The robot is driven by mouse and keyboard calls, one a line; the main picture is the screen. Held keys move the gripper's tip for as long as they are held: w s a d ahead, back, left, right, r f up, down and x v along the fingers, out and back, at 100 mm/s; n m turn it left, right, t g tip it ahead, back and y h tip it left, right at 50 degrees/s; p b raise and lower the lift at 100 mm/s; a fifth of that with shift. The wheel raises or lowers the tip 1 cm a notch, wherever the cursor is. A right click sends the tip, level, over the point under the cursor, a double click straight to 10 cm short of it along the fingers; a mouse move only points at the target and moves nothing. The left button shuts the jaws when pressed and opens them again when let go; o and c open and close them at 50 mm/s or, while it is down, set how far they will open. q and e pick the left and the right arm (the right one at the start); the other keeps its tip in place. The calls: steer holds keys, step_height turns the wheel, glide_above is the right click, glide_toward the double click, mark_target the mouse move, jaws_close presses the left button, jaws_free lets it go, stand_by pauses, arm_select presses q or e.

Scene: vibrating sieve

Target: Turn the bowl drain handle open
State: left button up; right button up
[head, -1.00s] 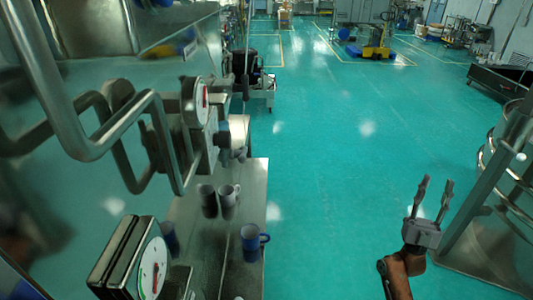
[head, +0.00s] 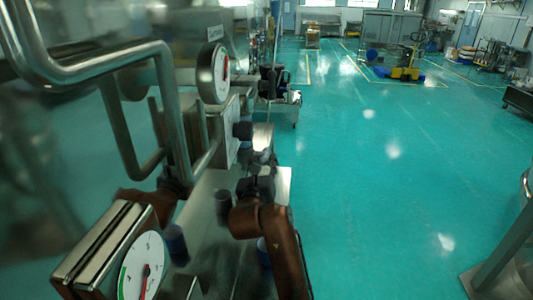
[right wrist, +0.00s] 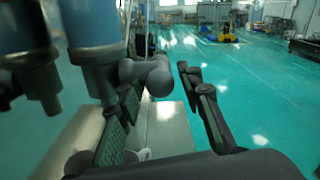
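The drain handle appears to be the grey rounded bar with a knob end (right wrist: 148,72) in the right wrist view, beside blue-grey cylinders. My right gripper (right wrist: 160,84) is open, with one finger on each side of the knob end. A gap shows between the knob and the right-hand finger; I cannot tell whether the left-hand finger touches it. In the head view my right gripper (head: 258,172) is dark, small and partly hidden by its own brown arm, below a dark knob (head: 243,130) on the machine. My left gripper is not clearly visible.
Bent steel tubes (head: 122,125) and a round gauge (head: 220,73) stand at the left. A second gauge (head: 143,270) is at the lower left. The green floor (head: 385,190) to the right is open.

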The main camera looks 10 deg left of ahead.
mark_target(267, 149)
steer(key=shift+w, duration=0.2)
steer(key=shift+w+b, duration=0.55)
steer(key=shift+w, duration=3.15)
steer(key=shift+c, duration=0.6)
jaws_close()
